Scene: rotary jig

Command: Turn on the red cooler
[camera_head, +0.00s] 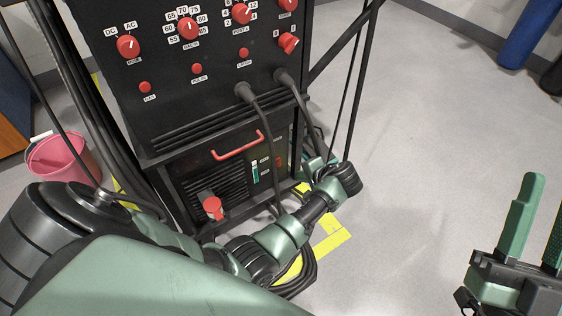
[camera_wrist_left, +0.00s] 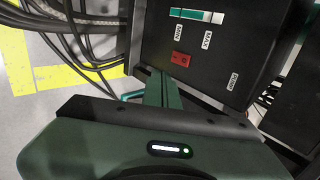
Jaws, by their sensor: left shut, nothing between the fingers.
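The cooler is the black lower unit (camera_head: 222,178) under the welding machine, with a red handle (camera_head: 238,146), a red knob at lower left and a green level gauge. A small red switch (camera_head: 280,161) is on its front near the gauge; it also shows in the left wrist view (camera_wrist_left: 180,58). My left gripper (camera_head: 308,165) is at the right front of the cooler, partly hidden by its own wrist. In the left wrist view its green fingers (camera_wrist_left: 160,78) are together, below the red switch in the picture, with nothing between them. My right gripper (camera_head: 537,225) is open and empty.
The welding machine's panel (camera_head: 213,101) above carries several red knobs and buttons. Cables (camera_head: 262,135) hang from it in front of the cooler, close to my left gripper. A pink bucket (camera_head: 62,160) stands at left. Yellow tape (camera_head: 330,243) marks the floor.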

